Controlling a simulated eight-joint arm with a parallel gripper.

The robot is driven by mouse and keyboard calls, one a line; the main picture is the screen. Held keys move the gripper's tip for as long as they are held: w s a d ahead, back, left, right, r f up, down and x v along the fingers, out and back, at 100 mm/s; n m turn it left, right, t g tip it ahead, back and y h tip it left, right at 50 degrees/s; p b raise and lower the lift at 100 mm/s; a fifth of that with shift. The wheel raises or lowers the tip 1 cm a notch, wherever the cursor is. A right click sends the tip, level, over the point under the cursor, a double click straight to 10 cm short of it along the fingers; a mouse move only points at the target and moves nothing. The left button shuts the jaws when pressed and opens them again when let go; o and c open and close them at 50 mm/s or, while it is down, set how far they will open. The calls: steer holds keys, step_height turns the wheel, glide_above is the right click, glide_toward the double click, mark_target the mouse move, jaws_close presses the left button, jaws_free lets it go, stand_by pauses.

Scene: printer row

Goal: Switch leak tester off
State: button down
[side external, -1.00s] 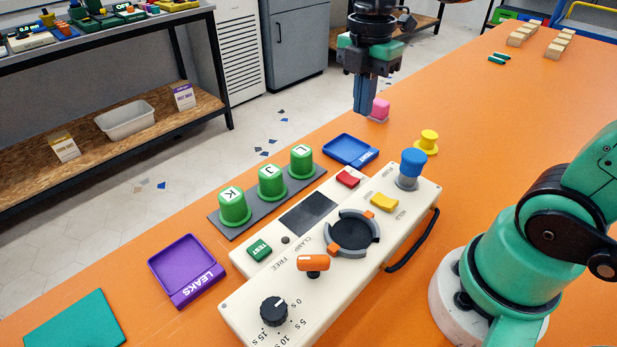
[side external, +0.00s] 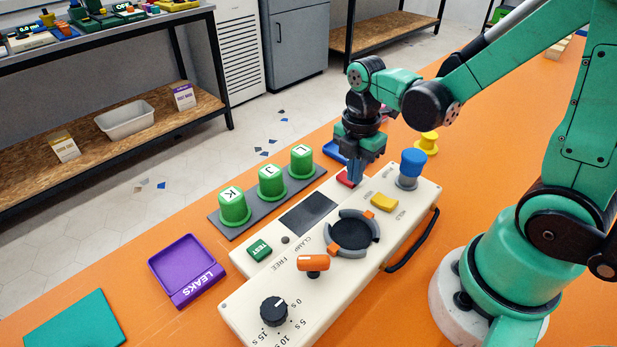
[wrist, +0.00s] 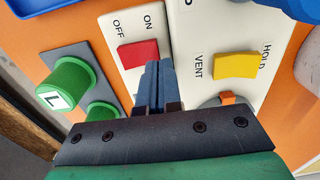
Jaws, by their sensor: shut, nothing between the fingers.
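The leak tester (side external: 285,258) is a long cream panel. Its red rocker switch (side external: 347,178) is near the far end and partly hidden by my fingers in the side view. In the wrist view the red switch (wrist: 138,54) has OFF printed by its left end and ON by its right end. I cannot tell which end is pressed down. My gripper (side external: 355,182) is shut and empty, pointing down over the panel beside the switch. In the wrist view its fingertips (wrist: 160,66) are just right of the switch, by the ON end; contact cannot be told.
A yellow VENT/HOLD rocker (side external: 384,202) and a blue-capped knob (side external: 413,163) are close by. Green caps (side external: 270,183) stand on a grey strip to the left. An orange clamp handle (side external: 313,263) rises nearer the camera. A purple LEAKS tray (side external: 187,268) lies apart on the table.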

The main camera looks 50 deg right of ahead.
steer(key=shift+f, duration=0.3)
steer(key=shift+s+f, duration=0.1)
steer(key=shift+f, duration=0.1)
stand_by(0.4)
steer(key=shift+w+r, duration=0.4)
steer(key=shift+w, duration=0.4)
steer(key=shift+r, duration=0.1)
